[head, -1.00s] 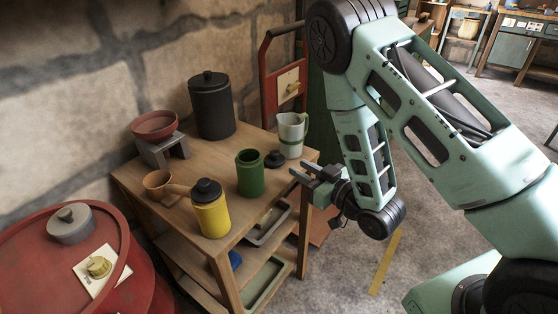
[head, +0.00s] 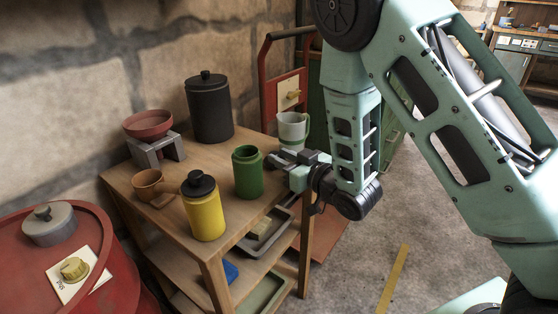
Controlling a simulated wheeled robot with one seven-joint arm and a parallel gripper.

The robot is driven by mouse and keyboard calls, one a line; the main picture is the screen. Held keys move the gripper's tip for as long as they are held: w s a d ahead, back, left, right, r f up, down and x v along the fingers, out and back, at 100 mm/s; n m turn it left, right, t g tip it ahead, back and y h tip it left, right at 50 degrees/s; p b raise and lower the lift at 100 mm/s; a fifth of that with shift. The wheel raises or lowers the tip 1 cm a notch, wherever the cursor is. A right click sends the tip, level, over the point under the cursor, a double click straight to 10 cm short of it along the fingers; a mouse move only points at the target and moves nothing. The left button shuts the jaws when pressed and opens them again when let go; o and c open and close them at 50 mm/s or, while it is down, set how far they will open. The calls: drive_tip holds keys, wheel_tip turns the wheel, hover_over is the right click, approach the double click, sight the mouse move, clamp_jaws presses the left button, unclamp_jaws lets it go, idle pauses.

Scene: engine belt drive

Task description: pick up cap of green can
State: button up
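The green can (head: 248,172) stands upright on the wooden table's top near its right edge, with its top open and no cap on it. My gripper (head: 283,159) is low over the table just right of the can, with its fingers pointing left. The can's black cap is not clearly visible; the fingers cover the spot where it lay. I cannot tell whether the fingers are around it, touching it or above it, nor how far apart they are.
A white-green mug (head: 293,128) stands close behind my gripper. A yellow can with a black lid (head: 203,208), a brown cup (head: 148,184), a black canister (head: 210,110) and a red bowl on a grey stand (head: 148,125) share the wooden table (head: 122,180). A red barrel (head: 105,268) stands at left.

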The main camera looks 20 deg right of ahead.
sight(278, 155)
drive_tip(key=shift+x, duration=1.55)
clamp_jaws()
